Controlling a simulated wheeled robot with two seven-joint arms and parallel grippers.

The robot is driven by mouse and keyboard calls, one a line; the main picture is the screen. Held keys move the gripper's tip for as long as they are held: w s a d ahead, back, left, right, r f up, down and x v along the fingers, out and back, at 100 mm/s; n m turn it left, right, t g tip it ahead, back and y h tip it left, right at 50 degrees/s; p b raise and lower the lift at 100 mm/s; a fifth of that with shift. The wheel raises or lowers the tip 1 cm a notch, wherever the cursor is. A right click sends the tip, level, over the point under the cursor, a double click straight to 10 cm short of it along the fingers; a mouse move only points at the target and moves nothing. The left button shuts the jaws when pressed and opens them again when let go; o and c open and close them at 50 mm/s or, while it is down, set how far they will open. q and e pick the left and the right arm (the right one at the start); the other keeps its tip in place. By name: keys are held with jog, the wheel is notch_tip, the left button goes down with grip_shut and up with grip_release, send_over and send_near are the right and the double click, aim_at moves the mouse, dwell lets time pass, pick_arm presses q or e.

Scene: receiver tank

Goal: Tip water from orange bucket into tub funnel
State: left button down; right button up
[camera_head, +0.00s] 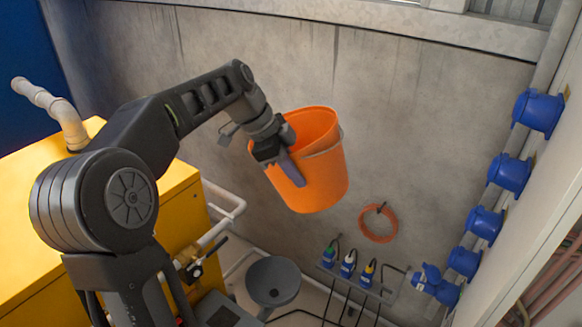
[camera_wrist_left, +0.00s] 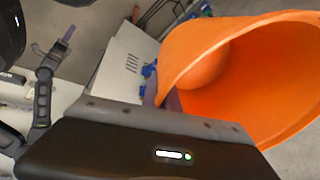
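The orange bucket (camera_head: 322,180) is held up in the air in front of the grey wall, slightly tilted. My left gripper (camera_head: 284,160) is shut on its near-left side, with one finger showing against the outside. In the left wrist view the bucket (camera_wrist_left: 285,75) shows its open mouth and inside; I cannot make out any water. A dark grey round funnel (camera_head: 273,280) stands below the bucket, a little to its left, clearly apart from it. What looks like my right gripper (camera_wrist_left: 52,65) shows at the left of the wrist view; its opening is unclear.
A yellow box-shaped tank (camera_head: 180,215) with a pale pipe stands at the left. Blue sockets (camera_head: 510,173) line the right wall. An orange hose coil (camera_head: 378,223) hangs on the back wall, above a rack of plugs (camera_head: 348,265). Air around the bucket is free.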

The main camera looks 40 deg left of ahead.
aim_at(312, 177)
pick_arm(q)
jog(key=d+r+y+p, duration=0.1)
jog(key=p, duration=0.1)
jog(key=w+d+r+g+y+p, duration=0.1)
jog(key=p, duration=0.1)
jog(key=shift+w+d+r+y, duration=0.1)
jog(key=shift+d+r+y, duration=0.1)
jog(key=shift+y, duration=0.1)
jog(key=shift+d+f+g+y, duration=0.1)
jog(key=shift+f+g+y, duration=0.05)
jog(key=shift+g+y, duration=0.2)
jog(key=shift+w+y, duration=0.15)
jog(key=shift+y, duration=0.1)
jog(key=shift+d, duration=0.1)
